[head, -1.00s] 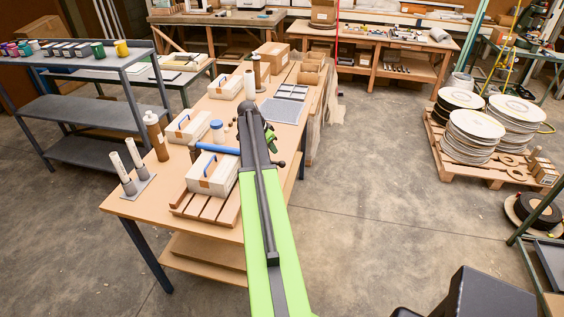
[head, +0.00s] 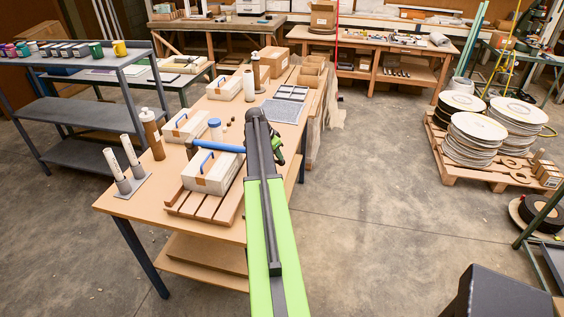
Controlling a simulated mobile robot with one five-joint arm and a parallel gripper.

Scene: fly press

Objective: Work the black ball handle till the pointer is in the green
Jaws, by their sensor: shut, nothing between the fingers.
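A blue bar (head: 219,147) sticks out to the left from behind my arm, above the wooden table. A dark end shows at its left tip (head: 190,148). Its right part is hidden by my arm. I cannot tell whether that dark tip is the black ball handle. The press body, the pointer and the green zone cannot be made out. My arm reaches forward over the table's right side, and a green and dark wrist part shows just right of its far end. The fingers are hidden.
A white box with a blue handle (head: 211,172) sits on wooden slats at the table's (head: 125,203) near end. Floor is clear to the right, up to a pallet of disc stacks (head: 476,137).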

